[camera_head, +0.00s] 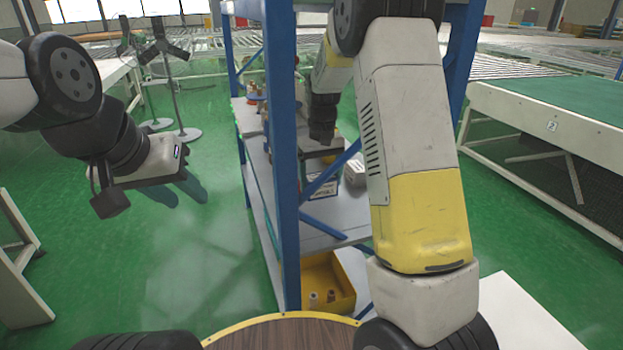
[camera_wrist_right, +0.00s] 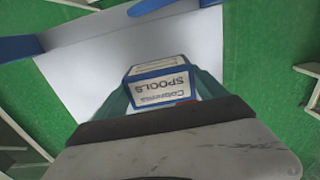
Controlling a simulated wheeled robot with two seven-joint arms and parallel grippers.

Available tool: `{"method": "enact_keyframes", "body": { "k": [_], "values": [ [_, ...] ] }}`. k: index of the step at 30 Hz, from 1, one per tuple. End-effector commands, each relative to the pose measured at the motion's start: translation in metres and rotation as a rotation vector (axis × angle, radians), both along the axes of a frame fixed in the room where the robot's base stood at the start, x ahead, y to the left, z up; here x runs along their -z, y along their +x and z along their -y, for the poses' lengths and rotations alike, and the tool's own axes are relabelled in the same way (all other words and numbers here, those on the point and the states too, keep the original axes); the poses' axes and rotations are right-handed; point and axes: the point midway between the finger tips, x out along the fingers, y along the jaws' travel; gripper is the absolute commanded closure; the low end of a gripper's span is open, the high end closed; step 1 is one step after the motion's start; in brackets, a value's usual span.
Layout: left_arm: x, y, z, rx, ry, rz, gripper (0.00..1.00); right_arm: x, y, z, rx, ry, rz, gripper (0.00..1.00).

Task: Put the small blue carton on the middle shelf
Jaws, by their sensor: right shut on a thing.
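The small blue carton (camera_head: 322,187) has a white label reading "SPOOLS" and blue edges. It is inside the blue-posted shelf rack, above a pale shelf board (camera_head: 335,216). In the right wrist view the carton (camera_wrist_right: 162,88) sits between the fingers of my right gripper (camera_wrist_right: 160,92), which is shut on it. I cannot tell whether the carton touches the board. The right arm and a blue post partly hide this area in the head view. My left gripper (camera_head: 184,165) hangs over the green floor left of the rack, away from the carton; its opening is not clear.
A blue post (camera_head: 284,170) and diagonal braces stand close to my right arm. A pale box (camera_head: 354,173) is near the carton. A yellow bin (camera_head: 328,281) with small items is below. Small items (camera_head: 256,92) stand on a board at the rack's left.

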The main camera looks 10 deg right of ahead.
Motion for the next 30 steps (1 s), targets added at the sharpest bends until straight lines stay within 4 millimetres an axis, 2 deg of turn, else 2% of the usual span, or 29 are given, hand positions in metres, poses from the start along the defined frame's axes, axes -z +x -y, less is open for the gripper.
{"method": "enact_keyframes", "body": {
  "k": [3, 11, 16, 27, 28, 30],
  "values": [
    [0.000, 0.000, 0.000, 0.000, 0.000, 0.000, 0.64, 0.023, 0.000, 0.000, 0.003, 0.000, -0.002, 0.67],
    [0.000, 0.000, 0.000, 0.000, 0.000, 0.000, 0.64, 0.045, 0.000, 0.000, 0.001, 0.000, -0.001, 0.67],
    [0.000, 0.000, 0.000, 0.000, 0.000, 0.000, 0.64, 0.069, 0.000, 0.000, 0.002, 0.001, -0.002, 0.67],
    [0.000, 0.000, 0.000, 0.000, 0.000, 0.000, 0.64, 0.076, 0.000, 0.000, 0.002, 0.000, 0.001, 0.67],
    [0.000, 0.000, 0.000, 0.000, 0.000, 0.000, 0.64, 0.076, 0.000, 0.000, 0.002, 0.000, 0.000, 0.17],
    [0.000, 0.000, 0.000, 0.000, 0.000, 0.000, 0.64, 0.076, 0.000, 0.000, 0.002, 0.000, 0.001, 0.03]
  ]
}}
